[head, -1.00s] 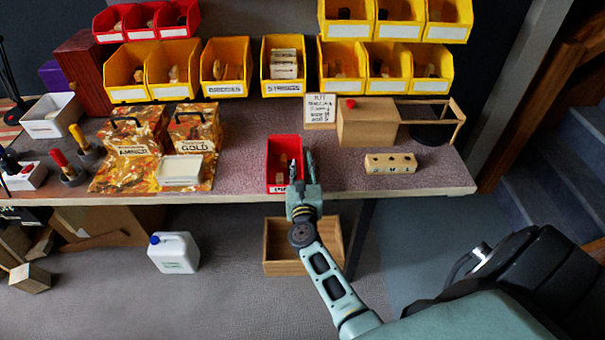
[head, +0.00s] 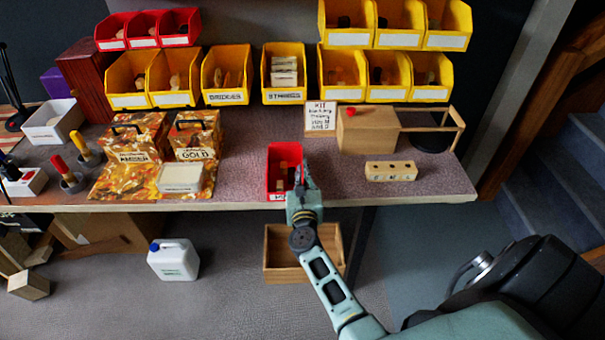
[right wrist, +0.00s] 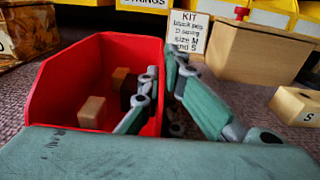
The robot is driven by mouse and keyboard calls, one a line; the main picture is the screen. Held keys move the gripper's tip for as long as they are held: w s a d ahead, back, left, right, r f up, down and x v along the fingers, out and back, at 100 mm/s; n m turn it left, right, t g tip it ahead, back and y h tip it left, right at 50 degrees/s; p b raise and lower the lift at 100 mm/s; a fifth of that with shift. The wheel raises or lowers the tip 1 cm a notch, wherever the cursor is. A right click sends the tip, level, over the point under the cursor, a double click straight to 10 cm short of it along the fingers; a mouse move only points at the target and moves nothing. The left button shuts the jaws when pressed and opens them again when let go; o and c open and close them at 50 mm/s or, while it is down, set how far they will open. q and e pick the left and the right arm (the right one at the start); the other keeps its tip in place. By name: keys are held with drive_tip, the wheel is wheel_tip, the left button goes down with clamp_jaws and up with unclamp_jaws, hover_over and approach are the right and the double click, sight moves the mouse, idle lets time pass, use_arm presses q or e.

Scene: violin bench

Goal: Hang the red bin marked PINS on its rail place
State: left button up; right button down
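The red bin (head: 271,170) stands upright on the bench near its front edge, with several small blocks inside. Its front label is partly hidden by my right gripper. My right gripper (head: 302,172) is at the bin's right wall. In the right wrist view, one finger is inside the red bin (right wrist: 75,75) and the other outside, and the fingertips (right wrist: 162,66) close together on the wall. Three red bins (head: 143,30) hang in a row at the upper left. Right of them, above the yellow bins, is a bare stretch of wall (head: 255,22). My left gripper is not in view.
Yellow bins (head: 226,75) hang behind the bench. A KIT card (head: 321,117), a wooden box (head: 366,132) and a drilled block (head: 391,171) stand to the right. AMBER and GOLD cases (head: 196,135) stand to the left. An open wooden crate (head: 283,276) is below the bench.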

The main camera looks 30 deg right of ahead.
drive_tip(key=shift+r, duration=0.25)
idle(0.4)
drive_tip(key=shift+r+p, duration=1.1)
drive_tip(key=shift+r, duration=0.05)
drive_tip(key=shift+r, duration=0.15)
